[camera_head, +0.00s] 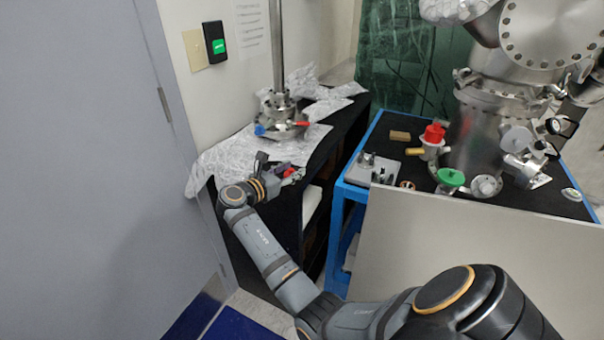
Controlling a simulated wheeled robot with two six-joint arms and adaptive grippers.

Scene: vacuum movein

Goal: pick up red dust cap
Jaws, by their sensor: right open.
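A bright red cap (433,132) sits on top of a small pale fitting on the blue-framed cart, beside the steel chamber. My right arm reaches across the front to the left, and its gripper (292,174) is at the front edge of the foil-covered shelf, well left of the red cap. This gripper is open. A small dark red patch shows at its fingers; I cannot tell whether it is part of the gripper or a separate thing. My left gripper is not in view.
The foil-covered shelf (228,160) bears a steel post with a flanged base (280,112). The cart (350,190) holds a green cap (450,178), a metal block, small parts and the large steel chamber (475,130). A pale panel (450,250) stands before the cart.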

